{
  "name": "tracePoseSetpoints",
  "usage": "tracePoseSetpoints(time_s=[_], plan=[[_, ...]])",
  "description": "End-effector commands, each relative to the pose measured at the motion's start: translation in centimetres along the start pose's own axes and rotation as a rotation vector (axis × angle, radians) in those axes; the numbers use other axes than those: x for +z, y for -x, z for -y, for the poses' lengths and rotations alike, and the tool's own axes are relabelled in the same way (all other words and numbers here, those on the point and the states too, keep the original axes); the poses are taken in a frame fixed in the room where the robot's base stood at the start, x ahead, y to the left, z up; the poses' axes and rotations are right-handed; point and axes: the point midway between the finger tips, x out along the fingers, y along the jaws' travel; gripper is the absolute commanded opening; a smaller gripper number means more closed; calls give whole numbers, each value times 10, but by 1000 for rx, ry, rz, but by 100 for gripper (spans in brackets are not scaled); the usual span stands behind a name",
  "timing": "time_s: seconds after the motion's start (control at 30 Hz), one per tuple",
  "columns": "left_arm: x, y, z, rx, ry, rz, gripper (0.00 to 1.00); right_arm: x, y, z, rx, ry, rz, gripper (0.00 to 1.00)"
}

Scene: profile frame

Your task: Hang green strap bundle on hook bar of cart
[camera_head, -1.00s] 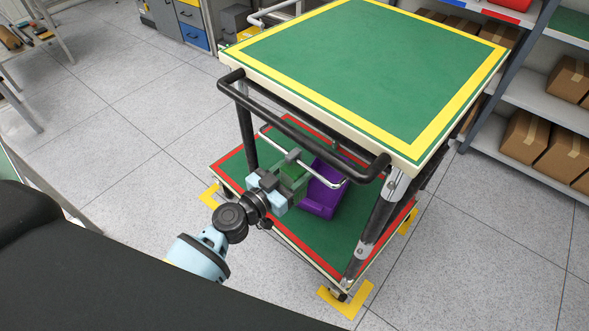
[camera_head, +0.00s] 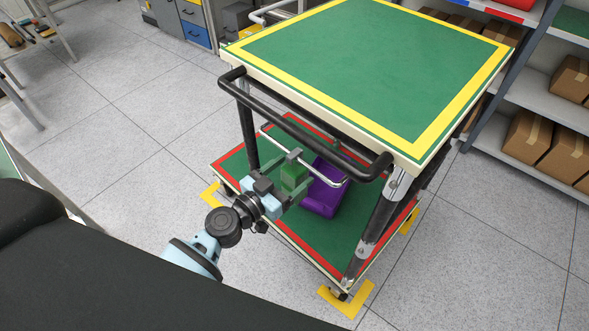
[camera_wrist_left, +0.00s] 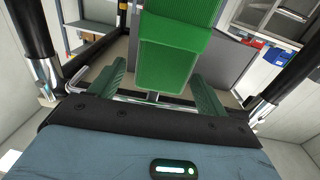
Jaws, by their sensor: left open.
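The green strap bundle (camera_head: 293,177) is at the silver hook bar (camera_head: 334,182), below the black handle on the cart's near side. In the left wrist view the bundle (camera_wrist_left: 167,62) stands between the spread fingers, with a gap on each side. Part of the bar (camera_wrist_left: 75,76) shows there too; where the bundle meets the bar is hidden. My left gripper (camera_head: 294,175) is open around the bundle. The cart (camera_head: 370,75) has a green top with a yellow border. My right gripper is not in view.
A purple object (camera_head: 322,196) is close to the right of the bundle, by the bar. The black handle (camera_head: 300,124) passes above the gripper. The lower deck (camera_head: 322,240) is below. Shelves with boxes (camera_head: 526,137) stand at right.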

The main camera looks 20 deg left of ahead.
Motion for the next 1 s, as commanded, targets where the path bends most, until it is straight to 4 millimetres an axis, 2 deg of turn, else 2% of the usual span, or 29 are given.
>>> tracePoseSetpoints(time_s=[0.2,0.4,0.87,1.0], plan=[[4,35,0,1,0,5,76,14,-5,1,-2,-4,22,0],[3,54,0,0,0,3,76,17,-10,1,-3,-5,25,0],[0,59,0,0,-1,0,76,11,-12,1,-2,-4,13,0],[5,64,-4,2,5,22,76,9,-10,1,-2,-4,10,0]])
